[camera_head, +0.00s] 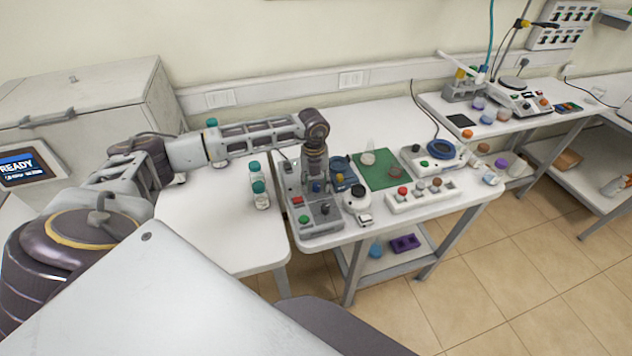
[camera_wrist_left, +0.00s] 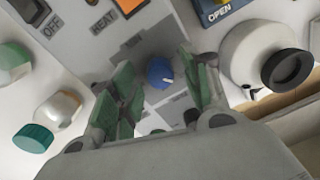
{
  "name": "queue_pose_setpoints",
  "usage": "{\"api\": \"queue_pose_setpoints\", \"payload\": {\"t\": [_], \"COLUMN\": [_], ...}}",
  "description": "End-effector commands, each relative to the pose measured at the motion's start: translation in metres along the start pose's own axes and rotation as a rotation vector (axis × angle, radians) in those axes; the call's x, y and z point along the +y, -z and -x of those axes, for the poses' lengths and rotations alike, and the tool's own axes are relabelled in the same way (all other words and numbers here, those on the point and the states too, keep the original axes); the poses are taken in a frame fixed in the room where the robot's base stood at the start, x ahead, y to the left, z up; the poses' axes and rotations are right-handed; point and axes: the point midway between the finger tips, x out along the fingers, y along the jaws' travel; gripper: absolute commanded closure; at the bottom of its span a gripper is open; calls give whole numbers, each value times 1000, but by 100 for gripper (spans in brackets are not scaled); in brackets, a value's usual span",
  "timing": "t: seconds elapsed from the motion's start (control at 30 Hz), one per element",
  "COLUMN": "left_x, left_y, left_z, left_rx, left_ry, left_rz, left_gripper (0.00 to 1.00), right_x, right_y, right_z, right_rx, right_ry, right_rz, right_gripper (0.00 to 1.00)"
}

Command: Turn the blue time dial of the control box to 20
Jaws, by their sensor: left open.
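The grey control box (camera_head: 316,224) stands at the left front of the middle table. In the left wrist view its blue dial (camera_wrist_left: 160,72) has a white pointer mark on its right part; the printed scale is too small to read. My left gripper (camera_head: 317,188) points down over the box. In the left wrist view the open fingers with green pads stand on either side of the dial, with a gap to it (camera_wrist_left: 160,84). I cannot tell how far above the box the fingertips are. In the head view I cannot make out the blue dial with certainty. My right gripper is not in view.
A white round device with a black cap (camera_head: 357,197) stands close on the right of the box. A blue device (camera_head: 341,166) is behind it. Bottles with teal caps (camera_head: 260,196) stand to the left. A green mat (camera_head: 375,177) and a white button panel (camera_head: 420,198) lie farther right.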

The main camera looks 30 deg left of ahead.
Motion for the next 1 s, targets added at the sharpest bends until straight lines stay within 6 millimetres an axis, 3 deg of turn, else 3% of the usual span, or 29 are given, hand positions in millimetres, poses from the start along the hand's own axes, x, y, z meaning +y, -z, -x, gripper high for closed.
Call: {"api": "queue_pose_setpoints", "payload": {"t": [0.3, 0.67, 1.0], "left_x": [0, 0, 0], "left_y": [0, 0, 0], "left_z": [-2, -1, -2], "left_rx": [0, 0, 0], "left_ry": [0, 0, 1], "left_rz": [0, 0, -25], "left_gripper": [53, 99, 100], "right_x": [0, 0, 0], "right_y": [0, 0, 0], "right_z": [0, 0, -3], "right_rx": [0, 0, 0], "right_ry": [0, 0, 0], "right_rz": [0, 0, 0], "right_gripper": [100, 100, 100]}}
